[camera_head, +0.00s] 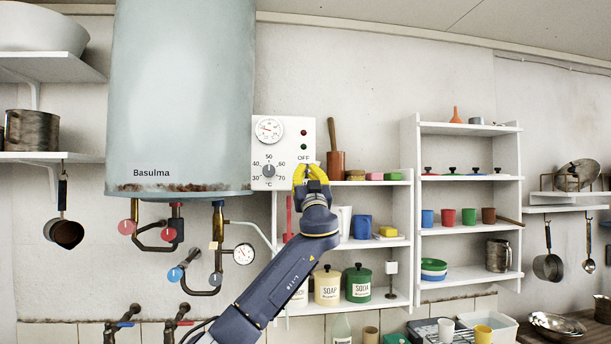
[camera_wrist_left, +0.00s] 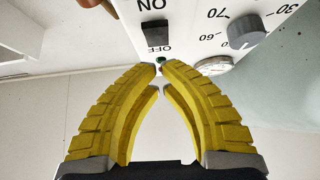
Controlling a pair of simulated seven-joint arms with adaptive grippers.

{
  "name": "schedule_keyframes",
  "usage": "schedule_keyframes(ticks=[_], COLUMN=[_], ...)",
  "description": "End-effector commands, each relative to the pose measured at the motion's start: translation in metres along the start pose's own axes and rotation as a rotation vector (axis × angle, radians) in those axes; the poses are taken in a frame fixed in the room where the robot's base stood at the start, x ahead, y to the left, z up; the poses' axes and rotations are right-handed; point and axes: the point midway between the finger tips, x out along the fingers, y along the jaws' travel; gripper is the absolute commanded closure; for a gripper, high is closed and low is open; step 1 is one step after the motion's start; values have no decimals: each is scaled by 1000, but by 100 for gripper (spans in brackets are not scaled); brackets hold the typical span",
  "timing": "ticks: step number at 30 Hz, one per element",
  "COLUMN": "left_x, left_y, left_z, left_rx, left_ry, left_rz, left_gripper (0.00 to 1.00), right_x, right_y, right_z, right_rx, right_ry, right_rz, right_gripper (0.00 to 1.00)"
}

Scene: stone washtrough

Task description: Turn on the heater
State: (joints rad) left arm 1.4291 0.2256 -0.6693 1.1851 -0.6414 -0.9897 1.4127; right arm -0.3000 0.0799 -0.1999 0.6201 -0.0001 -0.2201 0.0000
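The heater is a pale blue-grey tank (camera_head: 180,90) marked Basulma, with rust along its lower edge. Its white control panel (camera_head: 262,181) has a dial knob (camera_head: 268,170), a round gauge (camera_head: 269,129) and two small lamps. The OFF label shows above my left gripper (camera_head: 308,170), which hides the switch in the head view. In the left wrist view the panel is upside down, and its black switch (camera_wrist_left: 156,33) sits between ON and OFF. My left gripper's yellow fingertips (camera_wrist_left: 159,68) are together with nothing held, close to the panel on the OFF side. Contact is unclear. My right gripper is out of view.
Pipes with red and blue valves (camera_head: 172,234) and a small gauge (camera_head: 243,254) hang below the tank. White shelves (camera_head: 407,150) to the right hold cups, soap and soda jars and a wooden pestle in a mortar (camera_head: 336,164). Pans hang at both sides.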

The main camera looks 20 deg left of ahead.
Motion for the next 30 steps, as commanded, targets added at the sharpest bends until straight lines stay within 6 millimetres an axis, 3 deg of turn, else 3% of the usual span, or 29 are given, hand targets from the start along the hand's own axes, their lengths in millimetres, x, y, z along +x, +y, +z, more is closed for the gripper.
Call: schedule_keyframes(ticks=[9,26,30], left_x=[17,20,23], left_y=[0,-1,-20], left_z=[18,22,27], left_rx=[1,1,10], left_ry=[-1,1,18], left_rz=[0,-1,-18], left_gripper=[100,100,100], right_x=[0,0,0], right_y=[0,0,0], right_z=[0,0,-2], right_rx=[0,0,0], right_ry=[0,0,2], right_rz=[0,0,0], right_gripper=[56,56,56])
